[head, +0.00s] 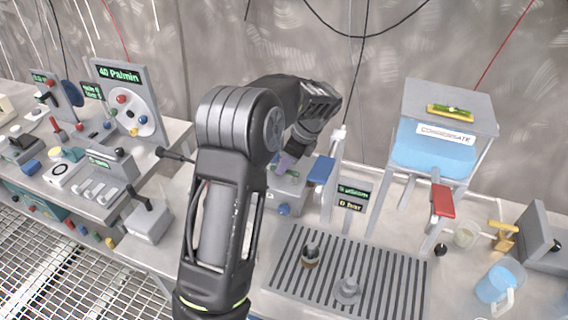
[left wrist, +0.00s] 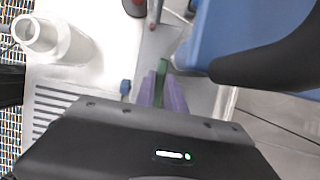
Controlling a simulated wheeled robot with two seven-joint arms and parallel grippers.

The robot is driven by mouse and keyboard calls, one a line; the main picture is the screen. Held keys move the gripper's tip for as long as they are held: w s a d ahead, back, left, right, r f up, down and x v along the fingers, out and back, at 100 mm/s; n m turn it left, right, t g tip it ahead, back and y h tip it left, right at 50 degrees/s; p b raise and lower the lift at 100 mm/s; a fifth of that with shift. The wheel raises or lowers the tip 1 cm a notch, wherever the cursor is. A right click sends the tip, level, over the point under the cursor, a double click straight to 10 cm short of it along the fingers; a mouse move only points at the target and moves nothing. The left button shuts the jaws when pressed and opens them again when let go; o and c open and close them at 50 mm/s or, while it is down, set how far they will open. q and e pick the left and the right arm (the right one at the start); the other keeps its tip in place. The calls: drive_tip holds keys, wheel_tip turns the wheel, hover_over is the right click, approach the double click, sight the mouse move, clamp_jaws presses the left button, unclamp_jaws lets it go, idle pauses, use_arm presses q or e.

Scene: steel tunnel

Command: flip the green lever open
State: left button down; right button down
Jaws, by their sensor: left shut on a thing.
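The green lever (left wrist: 161,70) shows in the left wrist view as a narrow green bar between the two purple fingers of my left gripper (left wrist: 160,92). The fingers are shut on it. In the head view my left gripper (head: 287,161) reaches down to a small grey box (head: 284,207) with a blue knob on its front. A bit of green (head: 293,173) shows beside the purple fingertips on top of that box. My arm and hand hide much of the lever and the box's left side. My right gripper is in neither view.
A blue block (head: 320,170) and a white post (head: 337,158) stand right of the box. A slatted drain tray (head: 390,285) is in front. A blue tank marked condensate (head: 434,148) with a red handle (head: 442,201) stands right. Control panels (head: 128,100) crowd the left.

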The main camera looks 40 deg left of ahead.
use_arm(q)
drive_tip(key=shift+n, duration=0.3)
drive_tip(key=shift+s+d+r+n+g+h+p, duration=0.1)
drive_tip(key=shift+s+n+g+h+p, duration=0.2)
drive_tip(key=shift+n, duration=0.3)
drive_tip(key=shift+s+d+n+g+h+p, duration=0.1)
drive_tip(key=shift+n+g+p, duration=0.1)
drive_tip(key=shift+n+p, duration=0.3)
drive_tip(key=shift+s+d+n+g+h, duration=0.15)
drive_tip(key=shift+n+g, duration=0.05)
drive_tip(key=shift+n, duration=0.55)
drive_tip(key=shift+s+d+n+g+h, duration=0.1)
drive_tip(key=shift+s+n+g+h, duration=0.1)
drive_tip(key=shift+n, duration=0.55)
drive_tip(key=c, duration=1.7)
unclamp_jaws()
